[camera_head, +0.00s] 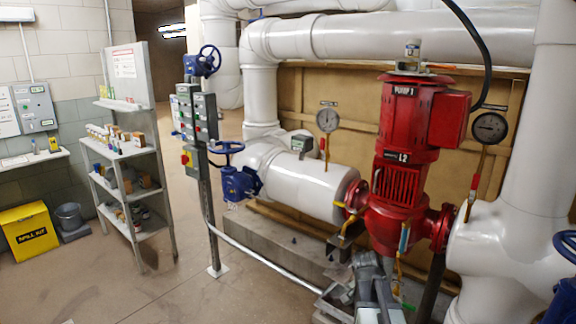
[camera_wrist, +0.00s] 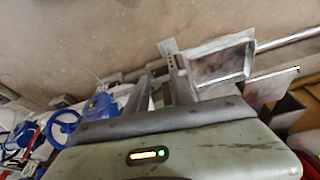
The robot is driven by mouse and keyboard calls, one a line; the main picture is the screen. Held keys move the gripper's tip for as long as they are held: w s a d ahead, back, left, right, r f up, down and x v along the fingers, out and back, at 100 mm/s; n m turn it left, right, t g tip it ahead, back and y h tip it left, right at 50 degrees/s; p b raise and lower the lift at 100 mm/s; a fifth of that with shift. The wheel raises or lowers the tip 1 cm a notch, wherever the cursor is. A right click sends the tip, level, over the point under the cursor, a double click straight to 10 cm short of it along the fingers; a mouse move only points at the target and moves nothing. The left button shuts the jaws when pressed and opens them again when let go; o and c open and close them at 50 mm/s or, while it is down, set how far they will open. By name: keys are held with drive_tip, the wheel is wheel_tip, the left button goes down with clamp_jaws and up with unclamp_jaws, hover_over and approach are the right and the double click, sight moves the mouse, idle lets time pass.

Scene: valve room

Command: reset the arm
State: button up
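My arm rises at the bottom of the head view, in front of the base of the red pump (camera_head: 402,170). Its grey links and dark end are close to the pump's lower pipework, and the parts overlap there. In the wrist view, my gripper (camera_wrist: 162,88) shows as narrow grey metal pieces beyond a worn green-grey housing with a lit yellow and green indicator. I see nothing clearly held.
A blue handwheel valve (camera_head: 238,180) and switch post (camera_head: 206,190) stand left of the pump. White pipes (camera_head: 310,185) flank it, with a blue handwheel (camera_head: 566,245) at right. A shelf (camera_head: 128,165) and yellow spill kit bin (camera_head: 28,232) stand far left. Floor at lower left is open.

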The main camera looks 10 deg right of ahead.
drive_tip(key=s+a+n+y, duration=0.15)
drive_tip(key=a+n, duration=0.25)
drive_tip(key=a, duration=0.4)
drive_tip(key=s+a+n+g, duration=0.1)
drive_tip(key=s+a+n, duration=0.15)
drive_tip(key=a, duration=0.55)
drive_tip(key=s+a+n+y, duration=0.1)
drive_tip(key=s+a+n, duration=0.1)
drive_tip(key=a+n, duration=0.45)
wheel_tip(320, 180, up, 12)
drive_tip(key=a+m+p, duration=0.1)
drive_tip(key=p, duration=1.1)
drive_tip(key=shift+w+f, duration=0.25)
drive_tip(key=shift+w, duration=0.05)
drive_tip(key=shift+a, duration=0.1)
